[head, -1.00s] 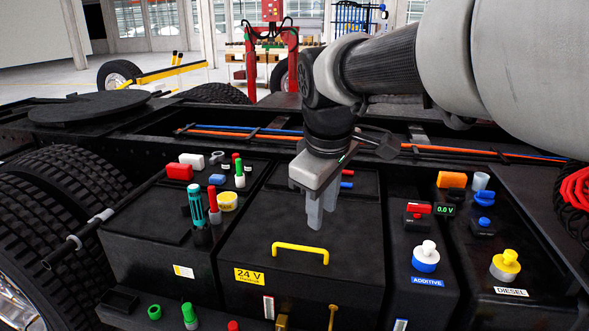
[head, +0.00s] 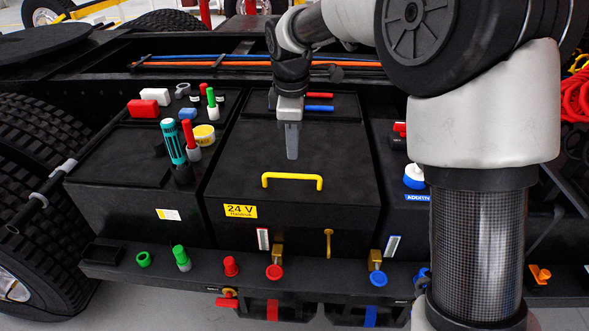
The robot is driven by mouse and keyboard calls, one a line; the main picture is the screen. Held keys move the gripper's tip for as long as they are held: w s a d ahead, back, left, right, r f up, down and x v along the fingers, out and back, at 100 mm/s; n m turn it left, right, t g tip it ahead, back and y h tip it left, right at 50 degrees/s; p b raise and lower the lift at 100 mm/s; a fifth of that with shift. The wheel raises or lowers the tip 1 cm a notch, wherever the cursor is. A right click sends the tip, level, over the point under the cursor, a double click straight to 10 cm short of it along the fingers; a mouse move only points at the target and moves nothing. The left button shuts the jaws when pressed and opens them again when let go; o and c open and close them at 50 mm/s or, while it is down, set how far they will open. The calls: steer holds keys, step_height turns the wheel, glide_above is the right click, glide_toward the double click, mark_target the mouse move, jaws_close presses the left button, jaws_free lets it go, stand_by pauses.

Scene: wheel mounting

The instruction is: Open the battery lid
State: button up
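The battery box (head: 235,172) is black and sits in the middle of the chassis, with a yellow "24 V" label (head: 240,211) on its front. Its black lid (head: 335,160) lies flat and closed. A yellow bar handle (head: 292,177) stands on the lid near the front edge. A brass-coloured hook-like piece (head: 329,243) shows on the box front. My gripper (head: 292,155) points down over the lid, just behind the handle and apart from it. Its fingers overlap in this view, so their opening cannot be told. No object shows between them.
Left of the box is a black case (head: 110,172) carrying a teal-handled tool (head: 173,141), a yellow tin (head: 204,134) and several coloured caps. The additive tank (head: 418,197) is at right, partly hidden by my arm. Coloured fittings line the front ledge (head: 205,258).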

mark_target(294, 175)
steer(key=f, duration=0.3)
steer(key=w+f, duration=0.1)
steer(key=f, duration=0.3)
steer(key=w+f, duration=0.1)
steer(key=f, duration=0.2)
steer(key=shift+f, duration=0.2)
jaws_close()
